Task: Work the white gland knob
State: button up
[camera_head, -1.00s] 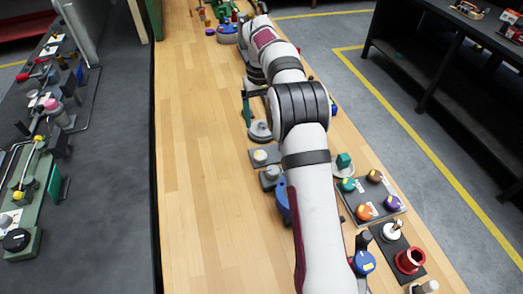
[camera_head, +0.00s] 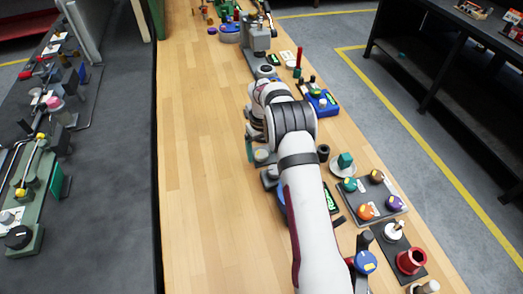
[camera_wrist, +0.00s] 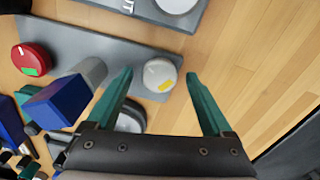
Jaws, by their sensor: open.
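A white round knob (camera_wrist: 158,73) with a yellow mark sits on a grey plate (camera_wrist: 112,44) in the wrist view. My gripper (camera_wrist: 159,76) is open, and its two teal fingers are apart with the knob showing between their tips. The fingers do not appear to touch it, but the height gap cannot be judged. In the head view, a teal finger (camera_head: 250,149) shows beside a pale knob (camera_head: 262,155). My arm hides much of that area.
On the same plate are a red knob (camera_wrist: 32,59) with a green mark and a blue block (camera_wrist: 59,101) on a grey post, close to the left finger. A grey machine (camera_head: 259,40) and a blue box (camera_head: 322,102) stand farther back. The bench's left half is clear.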

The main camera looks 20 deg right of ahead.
jog(key=shift+c, duration=0.2)
grip_shut()
dwell(0.3)
jog(key=m, duration=0.4)
jog(key=shift+m, duration=2.7)
